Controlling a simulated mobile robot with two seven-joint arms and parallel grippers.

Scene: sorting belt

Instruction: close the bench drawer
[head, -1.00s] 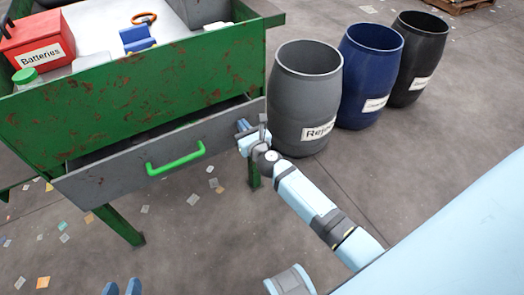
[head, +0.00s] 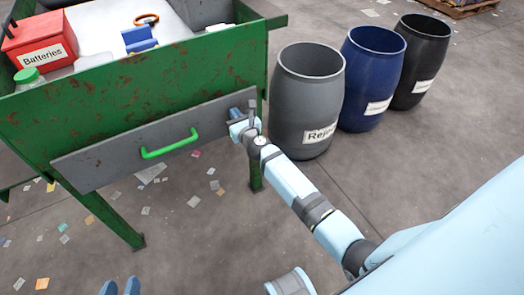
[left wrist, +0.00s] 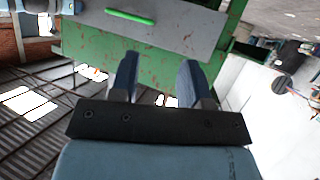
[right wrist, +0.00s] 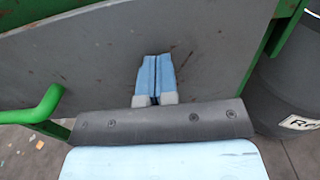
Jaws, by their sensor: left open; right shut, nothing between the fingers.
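The bench drawer has a grey front (head: 100,165) with a green handle (head: 170,146). In the head view its front sits close against the green bench side, with no opening showing above it. My right gripper (head: 236,114) is shut and empty at the right end of the drawer front. In the right wrist view its closed fingertips (right wrist: 155,72) point at the grey front and look to be touching it, right of the handle (right wrist: 40,105). My left gripper (head: 121,288) is open and empty at the bottom edge, away from the drawer; the left wrist view shows its spread fingers (left wrist: 155,80).
The green bench (head: 170,75) holds a red Batteries box (head: 38,48) and a blue object. Right of it stand a grey barrel (head: 306,95), a blue barrel (head: 369,75) and a black barrel (head: 417,60). The floor in front is open, with scattered scraps.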

